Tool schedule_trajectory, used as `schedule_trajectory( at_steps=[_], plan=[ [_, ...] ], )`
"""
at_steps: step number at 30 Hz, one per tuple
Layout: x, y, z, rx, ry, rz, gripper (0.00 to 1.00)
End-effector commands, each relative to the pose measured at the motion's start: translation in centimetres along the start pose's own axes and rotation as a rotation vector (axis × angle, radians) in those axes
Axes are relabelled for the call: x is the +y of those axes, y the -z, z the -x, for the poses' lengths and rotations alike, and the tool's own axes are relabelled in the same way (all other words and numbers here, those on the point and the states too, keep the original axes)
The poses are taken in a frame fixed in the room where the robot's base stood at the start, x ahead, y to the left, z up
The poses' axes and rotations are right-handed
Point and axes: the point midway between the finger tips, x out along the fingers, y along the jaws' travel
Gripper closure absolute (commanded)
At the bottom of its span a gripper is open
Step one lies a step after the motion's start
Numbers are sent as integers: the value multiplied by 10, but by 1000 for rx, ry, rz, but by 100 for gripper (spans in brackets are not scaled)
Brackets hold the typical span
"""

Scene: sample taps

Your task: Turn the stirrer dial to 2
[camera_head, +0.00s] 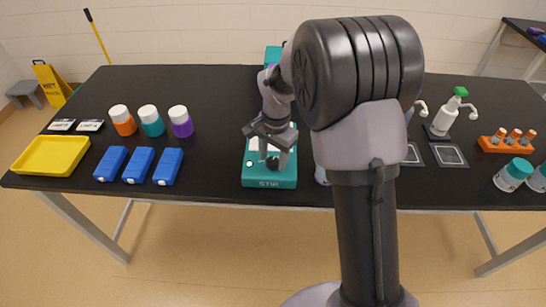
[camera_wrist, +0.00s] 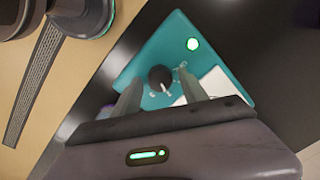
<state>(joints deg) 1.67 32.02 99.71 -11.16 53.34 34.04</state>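The stirrer (camera_head: 268,182) is a teal box marked STIR at the front middle of the black table; its teal top also fills the middle of the wrist view (camera_wrist: 145,62). Its dial (camera_wrist: 160,79) is a round black knob with a light pointer line, with small marks around it that are too small to read. My gripper (camera_wrist: 159,77) is over the stirrer, its two fingers apart on either side of the dial. I cannot tell whether they touch it. In the head view my gripper (camera_head: 270,148) hides much of the stirrer's top, dial included.
Blue boxes (camera_head: 138,165), several lidded jars (camera_head: 151,121) and a yellow tray (camera_head: 50,156) are to the left.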

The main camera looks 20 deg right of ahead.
Motion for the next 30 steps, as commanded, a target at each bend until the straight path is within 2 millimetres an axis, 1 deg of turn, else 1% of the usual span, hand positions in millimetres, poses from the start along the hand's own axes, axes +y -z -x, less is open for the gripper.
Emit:
schedule_trajectory(
  at_steps=[8, 11, 14, 17, 18, 21, 24, 27, 30],
  plan=[
    [0, 0, 0, 0, -1, 0, 45],
    [0, 0, 8, 1, 1, 0, 45],
    [-1, 0, 32, 2, 2, 0, 45],
    [-1, 0, 68, 2, 3, 0, 45],
    [-1, 0, 83, 2, 3, 0, 45],
    [-1, 0, 116, 2, 3, -1, 45],
    [-1, 0, 143, 2, 2, 0, 45],
    [0, 0, 162, 1, 1, 0, 45],
    [0, 0, 172, 1, 1, 1, 45]
  ],
)
